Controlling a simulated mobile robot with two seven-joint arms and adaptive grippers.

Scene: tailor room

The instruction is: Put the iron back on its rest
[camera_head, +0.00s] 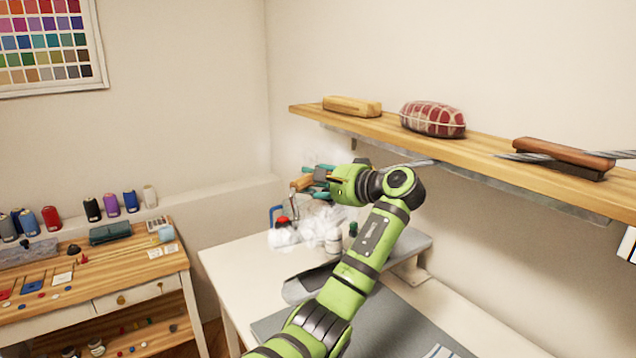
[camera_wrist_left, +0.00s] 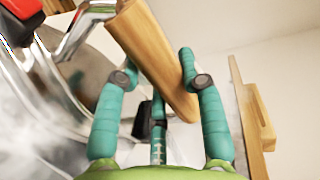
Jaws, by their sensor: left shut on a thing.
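My left gripper (camera_head: 315,181) is shut on the wooden handle of the iron (camera_head: 301,183), held up above the back of the white table (camera_head: 228,262). In the left wrist view the gripper (camera_wrist_left: 157,82) has its teal fingers on either side of the iron's handle (camera_wrist_left: 150,52). A chrome bracket and shiny metal body show at the left there. White steam blurs the iron's lower part in the head view. A dark grey, rounded pad-like thing (camera_head: 300,288) lies on the table, partly behind my arm; I cannot tell whether it is the rest. My right gripper is not in view.
A wooden wall shelf (camera_head: 470,150) holds a wooden block, a red tied cushion (camera_head: 433,119) and a brown-handled tool. A small bottle (camera_head: 333,242) stands beneath the gripper. A grey raised board (camera_head: 412,250) is right of my arm. A sewing desk (camera_head: 110,268) stands left.

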